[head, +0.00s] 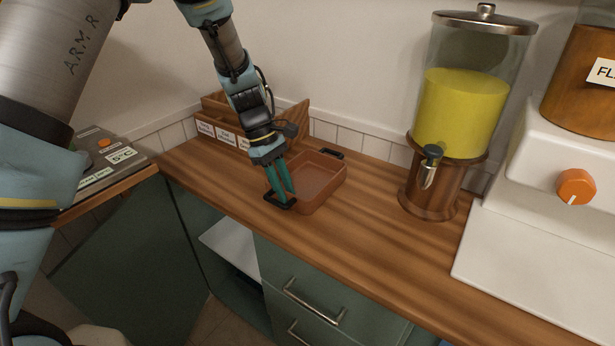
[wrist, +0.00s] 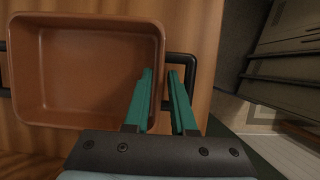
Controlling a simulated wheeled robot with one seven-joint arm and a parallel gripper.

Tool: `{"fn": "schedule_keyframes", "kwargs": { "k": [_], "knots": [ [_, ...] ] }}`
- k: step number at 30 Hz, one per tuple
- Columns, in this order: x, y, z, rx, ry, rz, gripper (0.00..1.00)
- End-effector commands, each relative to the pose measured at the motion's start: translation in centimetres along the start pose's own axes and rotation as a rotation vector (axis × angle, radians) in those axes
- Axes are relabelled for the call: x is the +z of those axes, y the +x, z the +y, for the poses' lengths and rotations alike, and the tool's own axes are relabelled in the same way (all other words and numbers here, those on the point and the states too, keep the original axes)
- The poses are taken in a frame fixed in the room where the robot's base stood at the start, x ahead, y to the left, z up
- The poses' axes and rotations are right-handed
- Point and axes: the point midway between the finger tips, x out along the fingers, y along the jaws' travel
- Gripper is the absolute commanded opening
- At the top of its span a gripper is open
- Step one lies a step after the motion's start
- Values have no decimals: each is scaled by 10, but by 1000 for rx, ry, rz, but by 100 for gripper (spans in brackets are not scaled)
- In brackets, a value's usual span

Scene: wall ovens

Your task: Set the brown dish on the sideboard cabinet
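The brown dish (head: 320,181) is a rectangular, open, empty pan with a black handle at each end. It sits on the wooden counter (head: 385,235) and also shows in the wrist view (wrist: 85,75). My gripper (head: 284,197) points down at the dish's near-left end, by the near handle (head: 279,202). In the wrist view my gripper (wrist: 160,75) has its two teal fingers apart, one over the inside of the dish and one between the wall and the handle. A gap shows between them around the rim. I cannot tell which surface is the sideboard cabinet.
A wooden organizer (head: 222,130) with labels stands behind the dish. A drink dispenser (head: 455,110) with yellow liquid and a white machine (head: 540,210) stand to the right. Green drawers (head: 325,305) are below the counter. The counter between dish and dispenser is clear.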

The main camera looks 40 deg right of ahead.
Motion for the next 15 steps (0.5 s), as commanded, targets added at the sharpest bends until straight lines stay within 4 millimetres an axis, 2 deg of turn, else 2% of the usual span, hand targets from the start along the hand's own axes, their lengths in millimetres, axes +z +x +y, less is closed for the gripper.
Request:
{"fn": "schedule_keyframes", "kwargs": {
  "k": [9,15],
  "knots": [
    [0,7,0,1,0,1,24],
    [0,7,0,1,0,1,1]
  ]
}}
